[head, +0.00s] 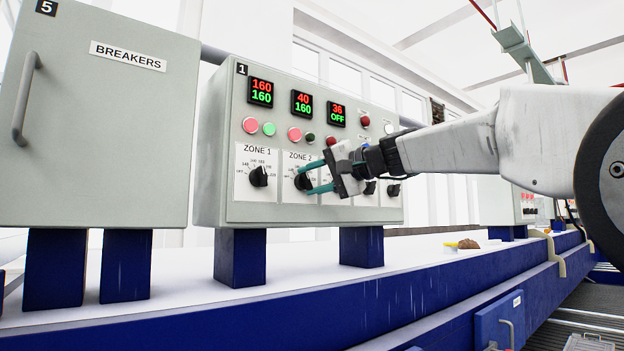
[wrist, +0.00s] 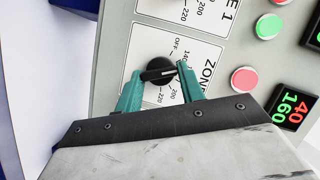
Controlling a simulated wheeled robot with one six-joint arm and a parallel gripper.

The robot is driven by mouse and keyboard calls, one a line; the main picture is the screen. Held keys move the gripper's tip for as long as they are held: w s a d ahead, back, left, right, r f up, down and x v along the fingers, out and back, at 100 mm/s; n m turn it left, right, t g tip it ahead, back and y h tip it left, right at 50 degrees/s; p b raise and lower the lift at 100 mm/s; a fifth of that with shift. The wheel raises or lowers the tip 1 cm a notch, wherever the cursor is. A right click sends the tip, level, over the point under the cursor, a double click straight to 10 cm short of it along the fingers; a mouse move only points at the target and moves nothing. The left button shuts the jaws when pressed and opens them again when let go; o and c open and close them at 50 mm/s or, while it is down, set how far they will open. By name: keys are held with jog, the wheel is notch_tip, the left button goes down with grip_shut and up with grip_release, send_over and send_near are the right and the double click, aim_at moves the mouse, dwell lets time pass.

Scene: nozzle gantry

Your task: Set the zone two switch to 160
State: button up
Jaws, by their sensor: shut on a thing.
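The zone two switch is a black knob (head: 303,182) on a white dial plate marked ZONE 2, on the front of the grey control box. My gripper (head: 318,180) reaches it from the right with its teal fingers on either side of the knob. In the wrist view, the knob (wrist: 160,72) sits between the two teal fingertips (wrist: 158,78), and my gripper is shut on it. The zone two display (head: 302,103) reads 40 in red over 160 in green. Part of the dial scale is hidden by the fingers.
The zone 1 knob (head: 259,176) is just left, under a display (head: 261,92) reading 160 over 160. A third display (head: 336,114) reads 36 over OFF. Coloured buttons (head: 294,134) sit above the dials. A BREAKERS cabinet (head: 110,150) stands further left.

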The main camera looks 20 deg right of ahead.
jog(key=shift+f+m+y, duration=0.1)
jog(key=shift+m+y, duration=0.4)
jog(key=shift+m, duration=0.4)
jog(key=o, duration=1)
jog(key=shift+d, duration=0.1)
jog(key=v, duration=0.7)
jog(key=shift+s+d, duration=0.2)
jog(key=shift+s, duration=0.15)
jog(key=shift+f, duration=0.15)
